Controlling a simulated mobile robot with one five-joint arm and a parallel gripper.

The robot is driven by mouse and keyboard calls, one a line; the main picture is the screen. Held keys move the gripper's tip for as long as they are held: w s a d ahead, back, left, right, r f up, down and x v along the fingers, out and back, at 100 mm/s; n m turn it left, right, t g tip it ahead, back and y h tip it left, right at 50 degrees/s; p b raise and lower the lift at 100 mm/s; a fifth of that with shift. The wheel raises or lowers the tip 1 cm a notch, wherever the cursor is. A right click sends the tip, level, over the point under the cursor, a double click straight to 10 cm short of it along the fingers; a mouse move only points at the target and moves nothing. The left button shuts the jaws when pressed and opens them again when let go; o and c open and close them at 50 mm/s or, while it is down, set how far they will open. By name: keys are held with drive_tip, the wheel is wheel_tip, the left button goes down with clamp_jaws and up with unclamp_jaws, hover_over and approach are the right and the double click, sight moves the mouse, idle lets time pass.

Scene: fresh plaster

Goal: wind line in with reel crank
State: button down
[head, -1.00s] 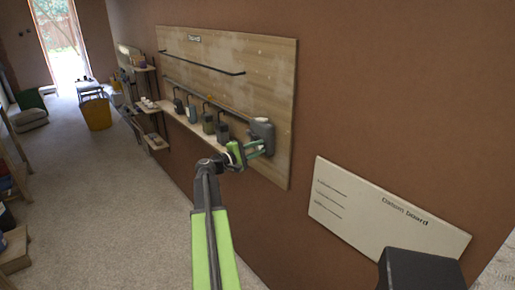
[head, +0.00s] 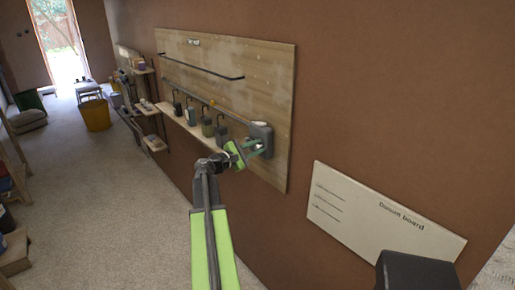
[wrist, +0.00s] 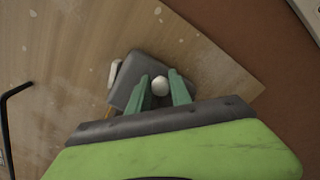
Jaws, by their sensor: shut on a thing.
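The reel (head: 261,133) is a grey box mounted at the lower right end of the wooden board; it also shows in the wrist view (wrist: 142,66). A small white round knob (wrist: 160,85), seemingly the crank's handle, sits between my gripper's two green fingers. My gripper (head: 257,149) is in front of the reel; in the wrist view its fingers (wrist: 161,88) are shut on the knob. The rest of the crank is hidden behind the fingers. A thin line (head: 200,98) runs up and left from the reel, with a small orange-yellow bead (head: 212,103) near it.
A white lettered board (head: 385,215) is on the wall to the right. A yellow bin (head: 96,115) stands far left. The floor (head: 110,200) beside the wall is open.

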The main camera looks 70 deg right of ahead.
drive_tip(key=shift+f, duration=0.1)
drive_tip(key=c, duration=1.2)
unclamp_jaws()
drive_tip(key=shift+w+a, duration=0.1)
drive_tip(key=v, duration=1.7)
drive_tip(key=shift+a, duration=0.15)
